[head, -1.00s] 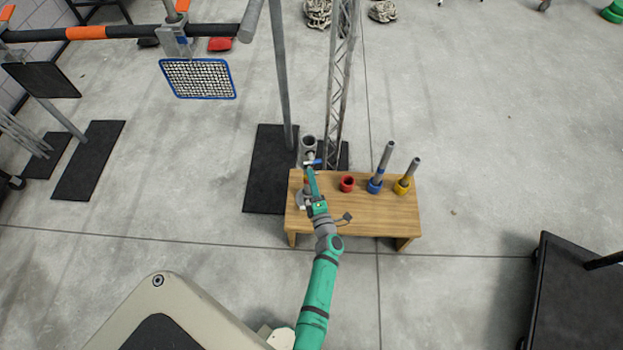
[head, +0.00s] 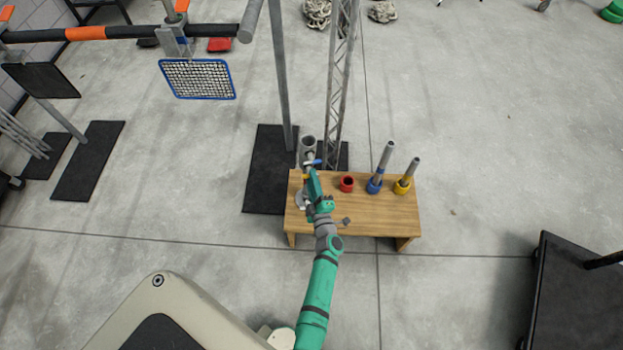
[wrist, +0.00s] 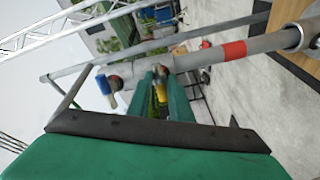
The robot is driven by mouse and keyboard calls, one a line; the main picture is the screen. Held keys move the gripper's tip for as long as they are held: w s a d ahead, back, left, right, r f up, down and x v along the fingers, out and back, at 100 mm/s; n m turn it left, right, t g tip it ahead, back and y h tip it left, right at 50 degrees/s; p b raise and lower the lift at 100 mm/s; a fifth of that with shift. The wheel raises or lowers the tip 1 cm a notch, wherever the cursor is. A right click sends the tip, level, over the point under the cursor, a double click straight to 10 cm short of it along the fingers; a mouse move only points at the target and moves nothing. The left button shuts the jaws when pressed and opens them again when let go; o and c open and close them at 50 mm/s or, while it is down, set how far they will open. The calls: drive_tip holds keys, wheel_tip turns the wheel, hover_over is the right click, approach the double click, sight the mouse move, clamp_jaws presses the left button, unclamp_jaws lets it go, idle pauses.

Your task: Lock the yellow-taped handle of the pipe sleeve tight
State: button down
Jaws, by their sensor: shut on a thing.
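The yellow-taped handle (wrist: 160,88) shows between the green fingers of my gripper (wrist: 157,76) in the wrist view, and the fingers are shut on it. In the head view my gripper (head: 311,172) is at the left end of the wooden bench, beside the sleeve, and a bit of yellow shows at its left. The grey pipe sleeve (head: 308,144) stands just behind. A blue-taped handle (wrist: 105,86) sticks out at the left in the wrist view, apart from my fingers. My fingers hide part of the yellow handle.
On the wooden bench (head: 390,217) stand a red cup (head: 347,184), a blue cup (head: 375,186) and a yellow cup (head: 403,187), the last two with pipes. A lattice post (head: 339,90) and a grey pole (head: 280,80) rise behind.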

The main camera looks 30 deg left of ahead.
drive_tip(key=shift+d+f, duration=0.1)
drive_tip(key=shift+d, duration=0.05)
drive_tip(key=c, duration=1.6)
unclamp_jaws()
drive_tip(key=shift+o, duration=0.2)
drive_tip(key=v, duration=1)
drive_tip(key=shift+s+d, duration=0.25)
drive_tip(key=shift+s, duration=0.05)
